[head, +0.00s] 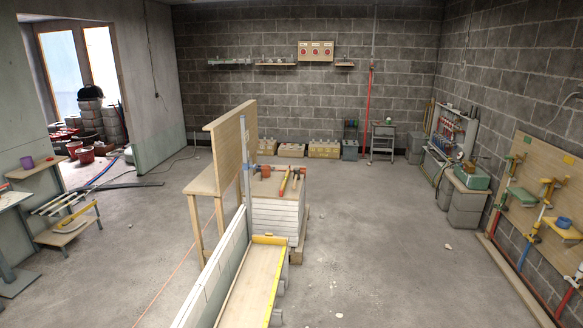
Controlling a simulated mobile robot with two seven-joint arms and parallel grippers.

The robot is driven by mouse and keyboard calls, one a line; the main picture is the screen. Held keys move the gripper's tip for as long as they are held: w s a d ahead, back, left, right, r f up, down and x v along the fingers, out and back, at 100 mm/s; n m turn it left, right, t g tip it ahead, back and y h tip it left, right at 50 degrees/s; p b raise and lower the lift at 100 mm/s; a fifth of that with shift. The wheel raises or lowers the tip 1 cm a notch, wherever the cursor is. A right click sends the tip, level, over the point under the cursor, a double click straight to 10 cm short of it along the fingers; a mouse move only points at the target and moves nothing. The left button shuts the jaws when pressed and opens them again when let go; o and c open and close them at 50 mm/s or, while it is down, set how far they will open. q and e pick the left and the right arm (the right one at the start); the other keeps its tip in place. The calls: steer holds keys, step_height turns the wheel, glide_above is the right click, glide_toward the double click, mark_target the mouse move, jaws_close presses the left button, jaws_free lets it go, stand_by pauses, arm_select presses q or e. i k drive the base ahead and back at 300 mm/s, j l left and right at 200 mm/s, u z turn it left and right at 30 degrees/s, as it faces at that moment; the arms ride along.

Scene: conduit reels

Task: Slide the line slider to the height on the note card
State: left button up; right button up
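I cannot make out a line slider or a note card for certain at this size. An upright pale grey post (244,150) stands at the far end of a low white block wall (212,285), in front of a plywood panel (230,142). No slider can be told apart on it. A thin red upright pole (368,112) leans at or stands by the back wall. Neither of my grippers shows in the head view.
A plank walkway (252,284) with yellow edges runs beside the white wall. A stack of white blocks (275,217) with tools on top stands beyond. Shelves and a tool board (536,205) line the right. The grey floor at right (400,250) is mostly clear.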

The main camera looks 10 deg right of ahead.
mark_target(245, 166)
steer(key=i+l+u, duration=0.1)
steer(key=i+l, duration=0.2)
steer(key=i+l+u, duration=0.15)
steer(key=i+l, duration=0.2)
steer(key=l, duration=0.2)
steer(key=i+l+u, duration=0.1)
steer(key=i+l, duration=0.15)
steer(key=l, duration=0.2)
steer(key=i+l+u, duration=0.15)
steer(key=i+l, duration=0.15)
steer(key=l, duration=0.2)
steer(key=i+l+u, duration=0.1)
steer(key=l, duration=0.45)
steer(key=i+l+u, duration=0.1)
steer(key=i+l, duration=0.25)
steer(key=l, duration=0.2)
steer(key=i+l+u, duration=0.15)
steer(key=l, duration=0.4)
steer(key=i+l+u, duration=0.1)
steer(key=l, duration=0.45)
steer(key=i, duration=0.1)
